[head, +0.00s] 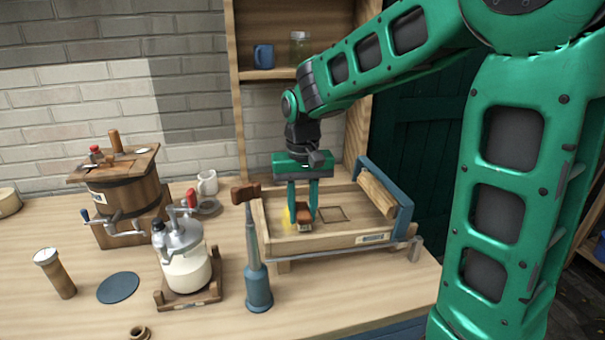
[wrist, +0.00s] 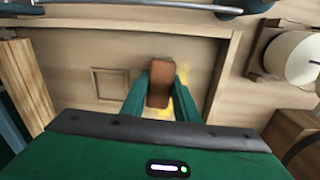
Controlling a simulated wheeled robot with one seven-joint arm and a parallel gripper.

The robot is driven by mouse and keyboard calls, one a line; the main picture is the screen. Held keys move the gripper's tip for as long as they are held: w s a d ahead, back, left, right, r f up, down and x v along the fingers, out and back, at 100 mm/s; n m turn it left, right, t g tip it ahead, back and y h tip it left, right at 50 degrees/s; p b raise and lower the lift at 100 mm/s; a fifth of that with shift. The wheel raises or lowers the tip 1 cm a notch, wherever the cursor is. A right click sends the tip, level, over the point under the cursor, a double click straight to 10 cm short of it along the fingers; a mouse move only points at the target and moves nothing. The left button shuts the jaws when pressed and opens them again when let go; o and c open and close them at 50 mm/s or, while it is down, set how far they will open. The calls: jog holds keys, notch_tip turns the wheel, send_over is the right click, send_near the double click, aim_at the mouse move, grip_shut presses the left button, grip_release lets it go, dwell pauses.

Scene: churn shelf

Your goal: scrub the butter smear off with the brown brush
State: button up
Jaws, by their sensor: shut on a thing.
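My gripper (head: 303,215) is shut on the brown brush (head: 304,211) inside the shallow wooden tray (head: 330,241). In the wrist view the brush (wrist: 160,84) sits between the two green fingers of my gripper (wrist: 161,95). The yellow butter smear (head: 285,216) shows on the tray floor just left of the brush in the head view. In the wrist view the smear (wrist: 184,78) shows along the right side of the brush and partly under it. The rest of the smear is hidden by the brush and fingers. I cannot tell whether the bristles touch the floor.
A blue-handled lever or frame (head: 403,208) stands at the tray's right end, beside a wooden roller or bar (head: 377,195). A blue-based plunger tool (head: 257,287), a glass churn jar (head: 186,270) and a wooden barrel churn (head: 128,200) stand left of the tray. A shelf (head: 268,73) rises behind.

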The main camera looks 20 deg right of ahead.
aim_at(284, 228)
jog(key=shift+w+a+f, duration=0.15)
jog(key=shift+a+f, duration=0.2)
jog(key=shift+a, duration=0.25)
jog(key=a, duration=0.3)
jog(key=shift+w+a+r, duration=0.1)
jog(key=shift+w+a, duration=0.1)
jog(key=shift+w+a+r, duration=0.1)
jog(key=shift+a+r, duration=0.25)
jog(key=shift+r, duration=0.35)
notch_tip(284, 228, up, 6)
jog(key=shift+r, duration=0.25)
jog(key=shift+d, duration=0.1)
